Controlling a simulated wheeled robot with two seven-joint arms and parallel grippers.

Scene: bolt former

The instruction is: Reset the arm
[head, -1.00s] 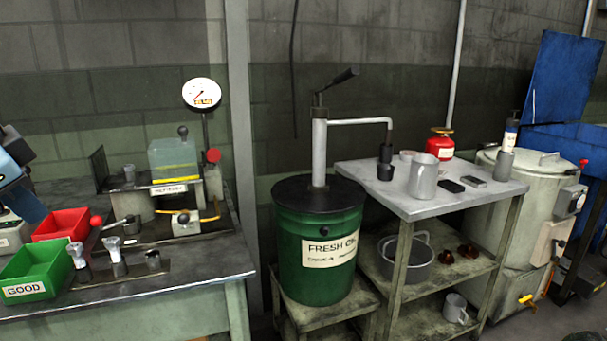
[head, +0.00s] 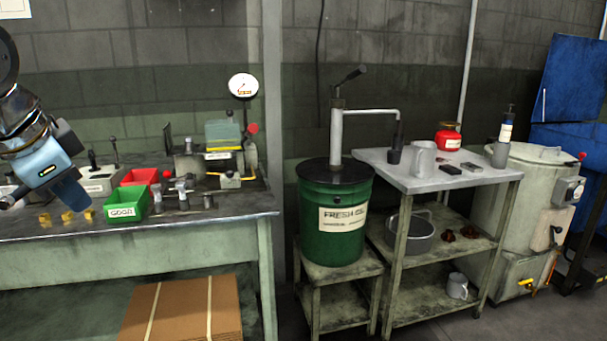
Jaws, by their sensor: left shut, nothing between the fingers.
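My left gripper (head: 72,192) hangs at the left edge of the head view, at the end of my arm, which comes in from the upper left. Its dark blue fingers point down and to the right, above the workbench (head: 240,202) and left of the green bin. The fingers are together with nothing visible between them. The gripper appears clear of the bench top. My right gripper is out of view.
A green bin (head: 122,213) and a red bin (head: 140,176) stand near the gripper, with small brass pieces (head: 67,216) below it. A gauge fixture (head: 222,155) is on the bench. A green oil drum (head: 332,240) and metal cart (head: 440,178) stand right.

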